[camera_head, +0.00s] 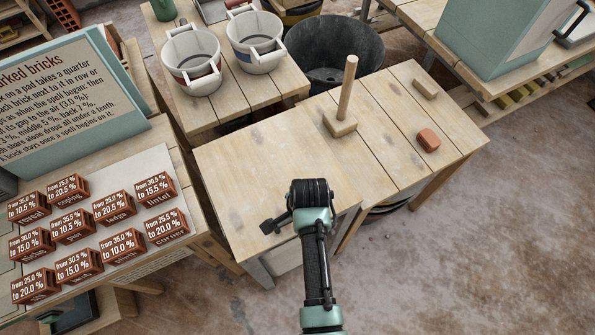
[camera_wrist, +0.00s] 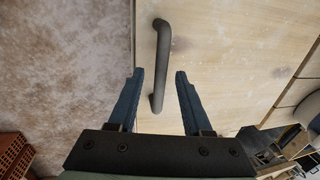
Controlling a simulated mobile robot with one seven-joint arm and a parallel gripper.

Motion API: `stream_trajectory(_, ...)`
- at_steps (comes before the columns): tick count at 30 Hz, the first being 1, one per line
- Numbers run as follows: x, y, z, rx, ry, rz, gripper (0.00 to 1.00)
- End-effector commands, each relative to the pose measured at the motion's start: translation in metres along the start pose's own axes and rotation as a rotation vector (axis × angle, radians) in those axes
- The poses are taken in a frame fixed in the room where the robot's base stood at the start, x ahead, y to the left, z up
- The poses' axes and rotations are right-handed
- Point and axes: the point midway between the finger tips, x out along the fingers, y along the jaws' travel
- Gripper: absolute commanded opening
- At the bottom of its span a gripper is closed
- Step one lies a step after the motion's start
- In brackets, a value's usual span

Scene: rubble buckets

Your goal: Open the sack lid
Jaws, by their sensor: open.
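The lid appears to be the pale wooden panel (camera_wrist: 225,60) in the wrist view, with a dark grey bar handle (camera_wrist: 162,65) near its left edge. The same pale wood top (camera_head: 245,160) shows in the head view, flat and level with the planks beside it. My gripper (camera_wrist: 160,73) is open, its two blue-grey fingers on either side of the handle in the picture. I cannot tell whether they touch it. In the head view my gripper (camera_head: 275,222) is over the front of the top, and my wrist hides part of it. No sack is clearly visible.
A wooden block with an upright handle (camera_head: 347,95), a red block (camera_head: 428,140) and a wooden block (camera_head: 425,88) lie on the planks to the right. Two buckets (camera_head: 192,60) (camera_head: 256,42) stand behind. Labelled bricks (camera_head: 72,225) stand at left. Floor is clear at lower right.

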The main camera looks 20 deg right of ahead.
Motion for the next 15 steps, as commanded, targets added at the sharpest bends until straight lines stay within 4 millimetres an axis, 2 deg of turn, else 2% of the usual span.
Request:
stream_trajectory(6,-0.0001,-0.0003,-0.0001,0.0,0.0,0.0,0.5)
stream_trajectory(12,-0.0003,-0.0003,0.0,0.0,0.0,0.0,0.14)
stream_trajectory(15,-0.0003,-0.0002,0.0,0.0,0.0,0.0,0.0)
